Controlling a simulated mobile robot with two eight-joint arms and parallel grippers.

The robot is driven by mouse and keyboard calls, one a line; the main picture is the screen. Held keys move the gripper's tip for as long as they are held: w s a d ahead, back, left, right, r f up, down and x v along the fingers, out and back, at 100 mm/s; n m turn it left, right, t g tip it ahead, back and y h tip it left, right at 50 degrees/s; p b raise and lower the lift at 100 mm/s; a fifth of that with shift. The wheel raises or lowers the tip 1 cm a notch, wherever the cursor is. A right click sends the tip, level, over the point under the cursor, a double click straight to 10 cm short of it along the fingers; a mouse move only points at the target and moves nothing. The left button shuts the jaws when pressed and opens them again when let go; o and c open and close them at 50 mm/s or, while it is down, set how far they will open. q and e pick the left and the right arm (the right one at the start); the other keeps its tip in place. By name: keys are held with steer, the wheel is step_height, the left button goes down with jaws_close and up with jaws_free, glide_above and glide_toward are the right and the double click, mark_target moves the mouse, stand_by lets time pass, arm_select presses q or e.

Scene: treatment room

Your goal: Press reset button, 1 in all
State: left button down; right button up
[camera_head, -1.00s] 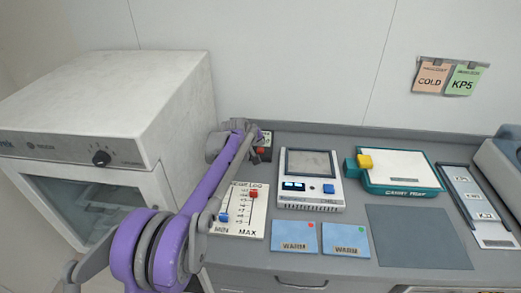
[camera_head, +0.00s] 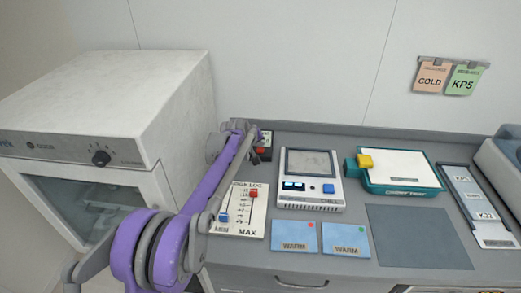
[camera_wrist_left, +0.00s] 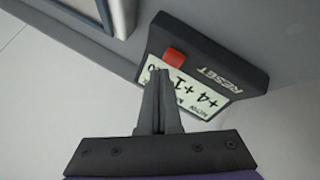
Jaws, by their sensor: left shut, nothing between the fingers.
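The reset unit is a black box (camera_wrist_left: 232,72) with a pale label plate (camera_wrist_left: 188,92) and the word RESET on its edge, in the left wrist view. Its red button (camera_wrist_left: 173,56) stands out from the face. The unit also shows partly behind my left arm in the head view, with the red button (camera_head: 264,151) visible. My left gripper (camera_wrist_left: 161,72) is shut and empty. In the wrist view its tips appear just beside the button; I cannot tell if they touch it. In the head view the left gripper (camera_head: 256,158) is small and dark beside the unit. My right gripper is out of view.
A slider panel (camera_head: 240,211), a white device with a blue button (camera_head: 312,199), a teal-framed board (camera_head: 402,187) and two blue WARM cards (camera_head: 294,247) lie on the counter. A white cabinet (camera_head: 110,105) stands to the left. A grey mat (camera_head: 418,236) is bare.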

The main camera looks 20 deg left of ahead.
mark_target(260, 151)
arm_select(q)
steer(key=shift+f, duration=0.3)
steer(key=shift+f+b, duration=0.3)
steer(key=shift+f, duration=0.25)
stand_by(0.6)
steer(key=shift+r, duration=0.1)
steer(key=shift+r+p, duration=0.6)
steer(key=shift+r, duration=0.25)
steer(key=shift+r+p, duration=1.5)
steer(key=shift+r, duration=1.1)
steer(key=shift+f, duration=0.1)
